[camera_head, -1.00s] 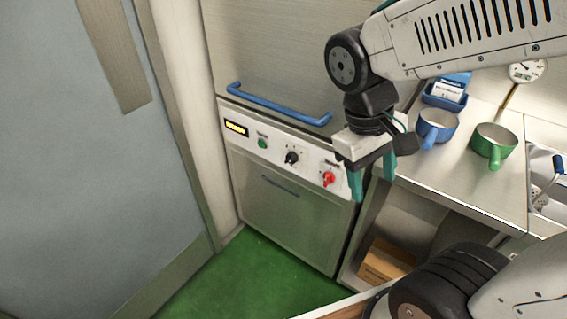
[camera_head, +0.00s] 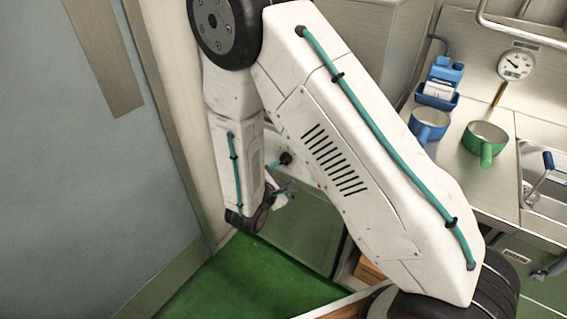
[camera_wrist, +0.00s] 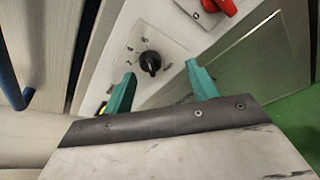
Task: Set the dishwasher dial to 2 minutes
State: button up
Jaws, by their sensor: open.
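The dishwasher dial (camera_wrist: 150,62) is a black knob on a pale square plate with small dark marks around it. The dial appears just beyond the fingertips, with no clear contact. In the head view my arm hides most of the dishwasher panel; the front (camera_head: 308,232) shows below.
A red knob (camera_wrist: 219,6) sits on the same panel in the wrist view. A blue handle (camera_wrist: 10,85) is at the left. A grey door (camera_head: 60,170) stands left.

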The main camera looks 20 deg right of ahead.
aim_at(283, 162)
jog(key=shift+t+y, duration=0.4)
jog(key=w+d, duration=0.1)
jog(key=w, duration=0.1)
jog(key=w+d+f, duration=0.1)
jog(key=w, duration=0.2)
jog(key=w+d+f, duration=0.1)
jog(key=w, duration=0.1)
jog(key=shift+w+f, duration=0.15)
jog(key=shift+w, duration=0.1)
jog(key=c, duration=1)
jog(key=shift+o, duration=0.2)
